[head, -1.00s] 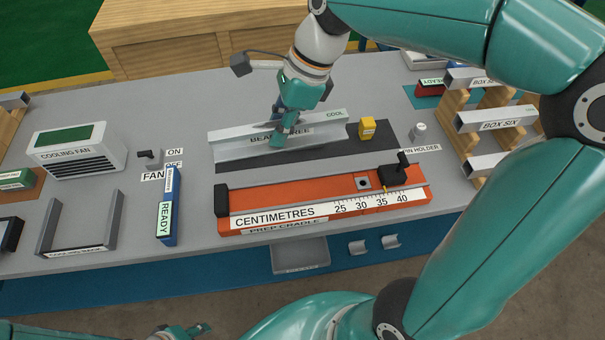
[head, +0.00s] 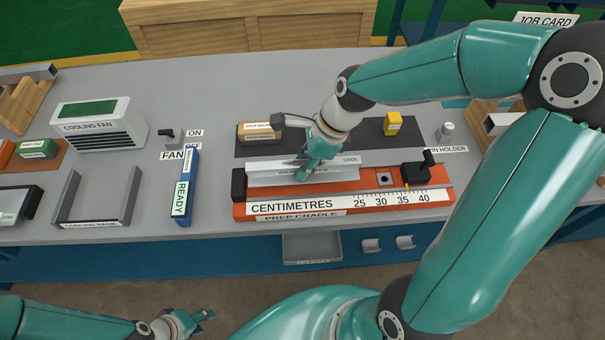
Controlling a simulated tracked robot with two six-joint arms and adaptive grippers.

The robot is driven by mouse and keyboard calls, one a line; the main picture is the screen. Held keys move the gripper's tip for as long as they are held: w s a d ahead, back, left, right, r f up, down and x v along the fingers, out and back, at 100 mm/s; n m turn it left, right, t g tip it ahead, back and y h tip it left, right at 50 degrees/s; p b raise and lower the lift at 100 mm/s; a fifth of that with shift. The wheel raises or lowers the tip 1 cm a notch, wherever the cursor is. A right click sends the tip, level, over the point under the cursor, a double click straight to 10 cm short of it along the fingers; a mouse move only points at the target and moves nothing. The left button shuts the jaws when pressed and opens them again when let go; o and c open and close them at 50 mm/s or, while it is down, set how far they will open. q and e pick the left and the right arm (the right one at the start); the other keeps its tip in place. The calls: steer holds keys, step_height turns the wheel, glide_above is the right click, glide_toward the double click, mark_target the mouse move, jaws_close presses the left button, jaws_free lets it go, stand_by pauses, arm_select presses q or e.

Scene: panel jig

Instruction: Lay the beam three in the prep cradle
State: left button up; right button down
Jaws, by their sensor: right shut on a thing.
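Beam three (head: 270,172) is a silver bar with a green COOL label, and its name label is partly hidden by my fingers. My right gripper (head: 312,170) is shut on it near its middle. The beam lies lengthwise along the orange prep cradle (head: 240,211), over its left and middle part, behind the CENTIMETRES scale. Its left end is close to the cradle's dark end block (head: 239,185). I cannot tell whether it rests on the cradle floor or is slightly above. My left gripper (head: 205,316) is low at the front left, away from the bench; its finger opening is unclear.
A dark mat (head: 367,137) behind the cradle bears a brown labelled block (head: 259,133) and a yellow block (head: 393,124). A black stop (head: 415,174) stands on the cradle's right part. The blue READY piece (head: 186,187) and cooling rack (head: 130,209) are left.

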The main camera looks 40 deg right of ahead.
step_height(320, 180, down, 4)
steer(key=shift+r, duration=0.1)
steer(key=c, duration=1)
jaws_free()
steer(key=shift+b, duration=0.3)
steer(key=shift+c, duration=0.2)
steer(key=p+v, duration=0.1)
steer(key=v, duration=1.1)
